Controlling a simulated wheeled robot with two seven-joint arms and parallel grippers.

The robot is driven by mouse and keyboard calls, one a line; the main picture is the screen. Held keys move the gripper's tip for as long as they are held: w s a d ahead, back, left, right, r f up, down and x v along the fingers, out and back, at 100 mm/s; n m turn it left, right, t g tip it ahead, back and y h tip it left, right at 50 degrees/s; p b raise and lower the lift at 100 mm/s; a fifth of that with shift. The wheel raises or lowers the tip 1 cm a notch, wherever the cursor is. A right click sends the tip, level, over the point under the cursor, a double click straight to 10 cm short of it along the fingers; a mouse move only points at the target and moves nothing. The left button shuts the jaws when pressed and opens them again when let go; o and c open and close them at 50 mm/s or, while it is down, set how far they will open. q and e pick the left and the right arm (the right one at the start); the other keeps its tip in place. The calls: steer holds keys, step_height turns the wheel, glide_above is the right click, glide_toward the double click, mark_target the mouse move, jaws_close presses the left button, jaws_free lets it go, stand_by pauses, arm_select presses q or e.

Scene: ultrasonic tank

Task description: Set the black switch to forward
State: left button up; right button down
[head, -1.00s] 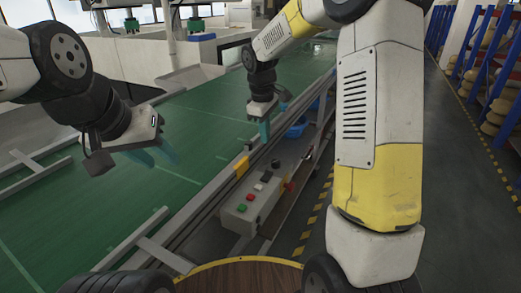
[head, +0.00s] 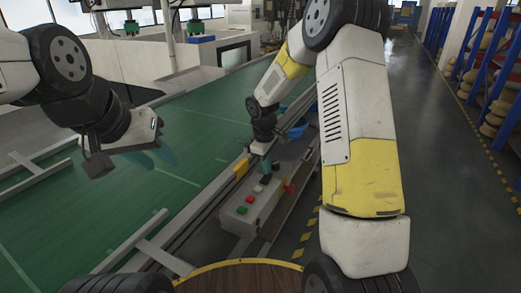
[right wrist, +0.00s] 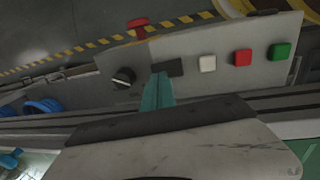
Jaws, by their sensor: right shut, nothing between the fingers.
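The control box (head: 236,221) stands beside the green conveyor. In the right wrist view its panel (right wrist: 192,82) carries a flat black rectangular switch (right wrist: 170,68) and, to its left, a round black knob (right wrist: 123,78) with a pale mark. My right gripper (head: 266,170) is shut and empty over the panel. In the right wrist view its teal fingertips (right wrist: 158,78) are at the near left edge of the rectangular switch; I cannot tell whether they touch. In the head view the gripper hides much of that area. My left gripper (head: 163,155) hangs over the conveyor, its opening unclear.
A white button (right wrist: 207,63), a red button (right wrist: 243,58) and a green button (right wrist: 280,51) sit to the right of the switch. A red mushroom-shaped part (right wrist: 138,27) is at the panel's far edge. The conveyor (head: 110,215) is clear beneath my left gripper.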

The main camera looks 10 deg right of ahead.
steer(key=shift+f, duration=0.5)
steer(key=shift+w+d+f+g, duration=0.15)
steer(key=shift+f+g, duration=0.1)
steer(key=shift+g, duration=0.05)
steer(key=shift+s, duration=0.25)
